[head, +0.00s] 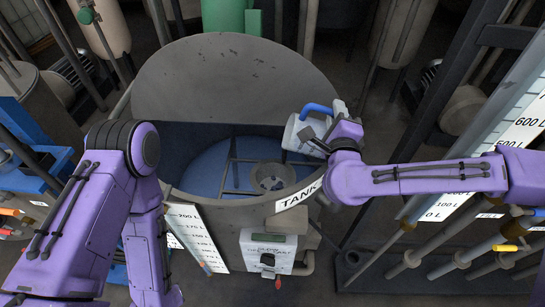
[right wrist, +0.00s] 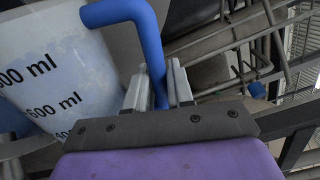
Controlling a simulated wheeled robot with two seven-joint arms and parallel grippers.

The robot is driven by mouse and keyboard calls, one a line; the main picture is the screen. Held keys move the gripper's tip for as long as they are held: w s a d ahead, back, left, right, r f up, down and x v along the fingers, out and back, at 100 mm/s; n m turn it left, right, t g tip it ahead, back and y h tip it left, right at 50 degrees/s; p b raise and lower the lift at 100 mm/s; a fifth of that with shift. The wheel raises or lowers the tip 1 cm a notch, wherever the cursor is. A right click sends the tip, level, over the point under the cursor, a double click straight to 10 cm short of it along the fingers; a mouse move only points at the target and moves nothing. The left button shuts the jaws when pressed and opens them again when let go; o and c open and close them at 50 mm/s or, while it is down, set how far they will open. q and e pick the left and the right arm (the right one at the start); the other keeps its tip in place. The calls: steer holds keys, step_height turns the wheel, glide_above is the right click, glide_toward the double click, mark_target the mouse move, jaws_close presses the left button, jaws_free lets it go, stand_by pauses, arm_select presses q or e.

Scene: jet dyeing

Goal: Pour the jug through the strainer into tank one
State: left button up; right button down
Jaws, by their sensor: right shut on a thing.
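The jug (head: 299,135) is translucent white with a blue handle (head: 318,108). It is tilted above the right part of the tank opening. My right gripper (head: 335,110) is shut on the blue handle, which also shows between the fingers in the right wrist view (right wrist: 158,75). There the jug wall (right wrist: 50,70) carries ml marks. The strainer (head: 272,177) is a round piece on a frame across the tank mouth, below and left of the jug. The tank (head: 250,208) is grey, with blue inside and a partly covered "TANK" label. My left arm is at the left; its gripper is out of view.
The tank's raised lid (head: 235,80) stands behind the opening. A level scale (head: 198,238) and a control box (head: 268,250) are on the tank's front. Pipes with valves (head: 450,258) lie at the lower right.

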steer(key=shift+w+d+f+m+b, duration=0.55)
steer(key=shift+d+f+m+b, duration=0.05)
steer(key=shift+d+f+b, duration=0.25)
steer(key=d+m+b, duration=0.2)
steer(key=m, duration=0.1)
steer(key=shift+d+r, duration=0.1)
steer(key=shift+d, duration=0.2)
steer(key=d+f+m+b, duration=0.5)
steer(key=m+b, duration=0.5)
steer(key=b, duration=0.3)
steer(key=shift+s+d+f+m+b, duration=0.25)
steer(key=shift+d+f+m+b, duration=0.1)
steer(key=shift+f, duration=0.4)
